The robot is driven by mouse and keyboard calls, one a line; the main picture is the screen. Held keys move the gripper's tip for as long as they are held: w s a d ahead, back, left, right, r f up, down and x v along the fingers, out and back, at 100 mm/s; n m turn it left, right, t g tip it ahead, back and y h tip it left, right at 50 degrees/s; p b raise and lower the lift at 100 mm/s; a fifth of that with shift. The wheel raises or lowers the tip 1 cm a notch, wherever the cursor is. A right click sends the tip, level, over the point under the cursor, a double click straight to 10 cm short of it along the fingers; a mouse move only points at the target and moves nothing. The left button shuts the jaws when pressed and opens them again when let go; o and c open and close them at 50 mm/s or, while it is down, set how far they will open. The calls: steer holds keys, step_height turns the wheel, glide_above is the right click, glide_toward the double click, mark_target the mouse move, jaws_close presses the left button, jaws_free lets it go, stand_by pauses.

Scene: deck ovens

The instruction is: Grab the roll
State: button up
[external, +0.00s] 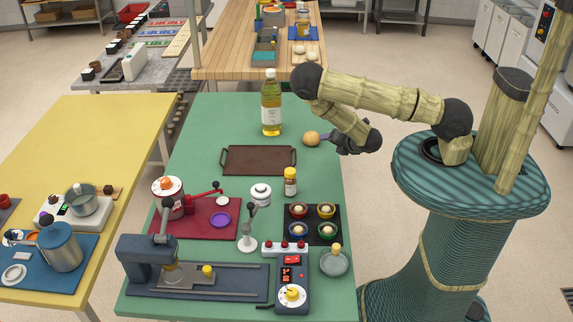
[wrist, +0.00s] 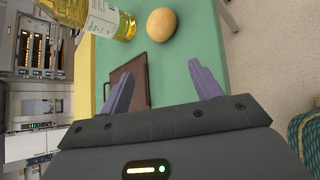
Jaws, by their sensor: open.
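The roll (external: 311,138) is a small round tan-brown bun on the green table, right of the tall oil bottle. In the wrist view the roll (wrist: 162,24) lies ahead of the fingers, near the top, apart from both of them. My gripper (external: 328,138) is low over the table's right side, just right of the roll. In the wrist view my gripper (wrist: 160,84) has its two purple fingers spread apart with nothing between them. In the external view the fingers partly blend with the arm.
An oil bottle (external: 271,108) stands left of the roll; it also shows in the wrist view (wrist: 112,20). A brown tray (external: 258,160) with handles lies nearer. The green table (external: 215,125) is clear around the roll.

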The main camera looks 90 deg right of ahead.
steer(key=s+n+t, duration=0.1)
steer(key=n, duration=0.1)
steer(key=s+d+f+n, duration=0.1)
steer(key=s+n, duration=0.1)
steer(key=n, duration=0.1)
steer(key=s+n+t, duration=0.1)
steer(key=n, duration=0.2)
steer(key=shift+s+d+f+t+h, duration=0.2)
steer(key=shift+d+t+h, duration=0.1)
steer(key=shift+d+h, duration=0.1)
steer(key=shift+w+b, duration=0.1)
steer(key=shift+b, duration=0.2)
steer(key=b, duration=1.1)
glide_toward(316, 138)
steer(key=shift+w+d+f, duration=0.45)
steer(key=shift+d+f, duration=0.05)
steer(key=shift+f, duration=0.05)
steer(key=b+x, duration=0.2)
steer(key=b, duration=0.5)
steer(key=shift+w+d+f, duration=0.1)
steer(key=shift+d+f, duration=0.05)
steer(key=shift+w+d+f+p, duration=0.1)
steer(key=shift+w+d+p, duration=0.3)
steer(key=shift+w+d, duration=0.3)
steer(key=shift+d+f, duration=0.1)
steer(key=shift+d, duration=0.05)
